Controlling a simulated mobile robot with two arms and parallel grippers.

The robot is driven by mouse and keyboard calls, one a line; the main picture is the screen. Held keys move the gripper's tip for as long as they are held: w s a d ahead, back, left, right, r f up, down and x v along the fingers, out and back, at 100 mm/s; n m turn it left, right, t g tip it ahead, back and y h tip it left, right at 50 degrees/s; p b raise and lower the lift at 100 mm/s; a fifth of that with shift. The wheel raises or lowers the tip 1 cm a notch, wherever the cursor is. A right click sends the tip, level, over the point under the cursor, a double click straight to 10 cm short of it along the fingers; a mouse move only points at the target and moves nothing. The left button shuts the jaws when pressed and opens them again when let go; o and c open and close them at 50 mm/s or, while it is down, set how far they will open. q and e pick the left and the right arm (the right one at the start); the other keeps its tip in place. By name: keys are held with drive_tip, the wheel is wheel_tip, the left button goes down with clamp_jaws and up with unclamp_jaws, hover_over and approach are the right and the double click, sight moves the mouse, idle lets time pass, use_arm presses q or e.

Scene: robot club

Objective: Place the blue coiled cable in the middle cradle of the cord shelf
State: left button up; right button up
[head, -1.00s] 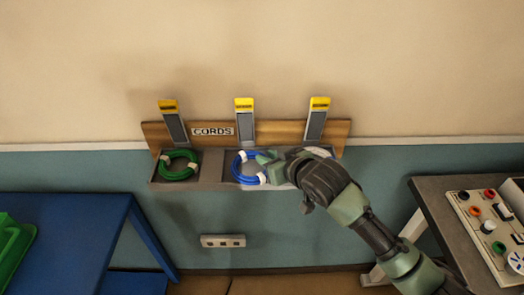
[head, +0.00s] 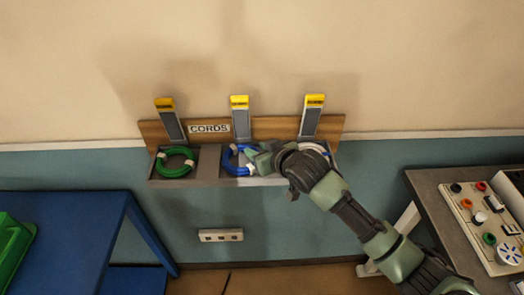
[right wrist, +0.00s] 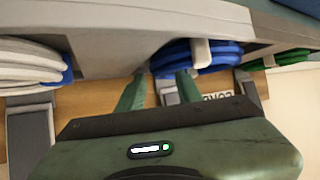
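The cord shelf (head: 270,128) hangs on the wall with a row of cradles and a CORDS label. The blue coiled cable (head: 228,160) with white ties sits in the middle cradle, its right part hidden by my right gripper (head: 256,158). In the right wrist view, the blue cable (right wrist: 212,54) is just beyond the fingertips of my right gripper (right wrist: 162,80). The two fingers stand apart, near the left part of the coil; I cannot tell whether they touch it. My left gripper is not in view.
A green coiled cable (head: 175,170) lies in the left cradle and a white one (right wrist: 28,66) in the right cradle. A blue table (head: 75,235) stands at lower left. A bench with a control panel (head: 478,225) stands at right. A socket strip (head: 220,235) is below the shelf.

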drive_tip(key=b+v, duration=0.2)
drive_tip(key=v, duration=1)
drive_tip(key=s+d+f+m+g+h, duration=0.1)
drive_tip(key=s+d+f+g+h, duration=0.1)
drive_tip(key=s+d+f, duration=0.6)
drive_tip(key=s+d+f+m+g+h, duration=0.1)
drive_tip(key=s+f+m+g+h, duration=0.15)
drive_tip(key=s+f, duration=0.6)
drive_tip(key=s+d+f+g+h, duration=0.1)
drive_tip(key=s+d+f+g, duration=0.3)
drive_tip(key=s, duration=0.8)
wheel_tip(320, 180, down, 27)
drive_tip(key=s+b, duration=0.1)
drive_tip(key=b, duration=0.1)
drive_tip(key=s+d+f, duration=0.2)
drive_tip(key=s+f, duration=0.6)
drive_tip(key=f, duration=0.1)
drive_tip(key=s+d+f+g+b, duration=0.1)
drive_tip(key=s+f, duration=0.8)
drive_tip(key=shift+s+d+f, duration=0.2)
drive_tip(key=shift+d+f, duration=0.15)
drive_tip(key=shift+f, duration=0.05)
